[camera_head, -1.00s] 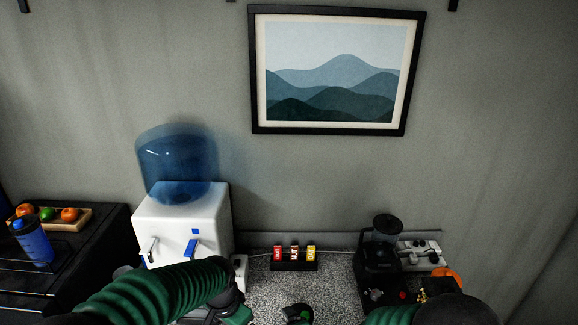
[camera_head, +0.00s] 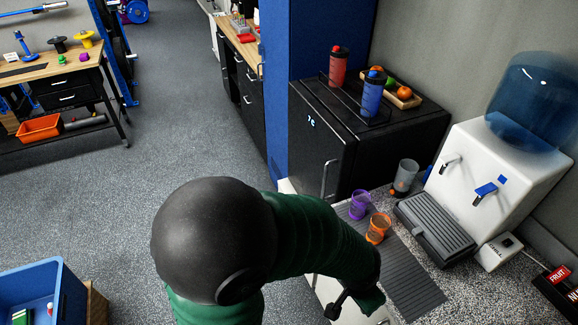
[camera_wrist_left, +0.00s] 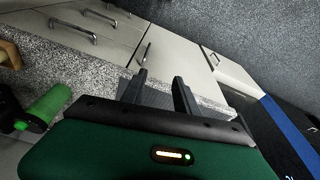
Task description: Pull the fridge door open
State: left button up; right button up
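The black fridge (camera_head: 388,132) stands against the wall in the head view. Its front faces left, with a small lit display (camera_head: 311,121) and an upright bar handle (camera_head: 326,178). The door looks closed. My left gripper (camera_head: 343,303) is in front of the counter, below and apart from the handle; its arm crosses the lower middle. In the left wrist view my left gripper (camera_wrist_left: 160,88) has its two fingers apart with nothing between them. A green and black part at that view's left edge may be my right arm; its fingers cannot be made out.
Red (camera_head: 338,66) and blue (camera_head: 373,92) bottles and a fruit tray (camera_head: 416,100) are on the fridge. Purple (camera_head: 360,204) and orange (camera_head: 378,228) cups and a water dispenser (camera_head: 500,180) stand on the counter. A blue locker (camera_head: 308,40) is behind. Floor at left is open.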

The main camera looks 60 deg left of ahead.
aim_at(320, 152)
jog(key=u, duration=1.7)
jog(key=i+j, duration=0.1)
jog(key=j, duration=0.2)
jog(key=i+j+u, duration=0.1)
jog(key=j, duration=0.25)
jog(key=i+j, duration=0.2)
jog(key=i+j+u, duration=0.1)
jog(key=j, duration=0.35)
